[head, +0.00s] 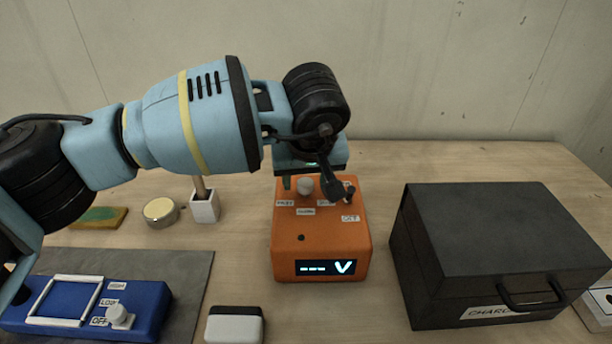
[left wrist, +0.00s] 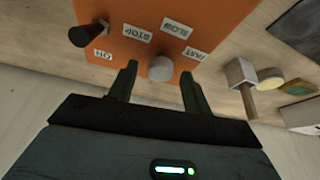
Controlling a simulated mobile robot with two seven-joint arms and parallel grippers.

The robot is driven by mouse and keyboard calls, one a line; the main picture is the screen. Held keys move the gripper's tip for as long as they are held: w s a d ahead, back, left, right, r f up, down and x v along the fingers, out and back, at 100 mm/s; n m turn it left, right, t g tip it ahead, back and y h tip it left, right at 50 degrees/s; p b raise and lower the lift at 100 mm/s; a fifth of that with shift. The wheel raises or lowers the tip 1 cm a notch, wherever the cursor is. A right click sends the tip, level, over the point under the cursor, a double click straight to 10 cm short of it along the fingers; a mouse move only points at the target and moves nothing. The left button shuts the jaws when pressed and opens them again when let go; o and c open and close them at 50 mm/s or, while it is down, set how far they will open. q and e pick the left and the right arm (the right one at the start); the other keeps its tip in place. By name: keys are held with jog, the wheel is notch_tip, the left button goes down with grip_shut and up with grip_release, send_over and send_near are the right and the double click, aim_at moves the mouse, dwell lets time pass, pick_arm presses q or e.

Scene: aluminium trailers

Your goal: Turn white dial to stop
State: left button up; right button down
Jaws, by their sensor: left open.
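The orange box (head: 284,244) stands in the middle of the table with a lit display on its front. Its round white dial (head: 305,185) is on top, ringed by labels. In the left wrist view, the white dial (left wrist: 160,68) sits near the STOP label (left wrist: 137,33), SLOW label (left wrist: 177,29) and FAST label (left wrist: 195,51), all upside down. I cannot tell which label it points to. My left gripper (head: 308,181) is open over the box's far part, one finger on each side of the dial; contact is unclear. My right gripper is not in view.
A black lever (left wrist: 92,32) is beside the dial, near the ON label. A dark case (head: 500,232) stands right. A blue box (head: 150,308) with another white knob (head: 119,316) is front left. A white-and-black block (head: 235,325) lies in front. A brush-like item stands in a white holder (head: 204,207).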

pick_arm(q)
jog(key=shift+c, duration=0.2)
jog(key=c, duration=0.7)
jog(key=shift+c, duration=1.1)
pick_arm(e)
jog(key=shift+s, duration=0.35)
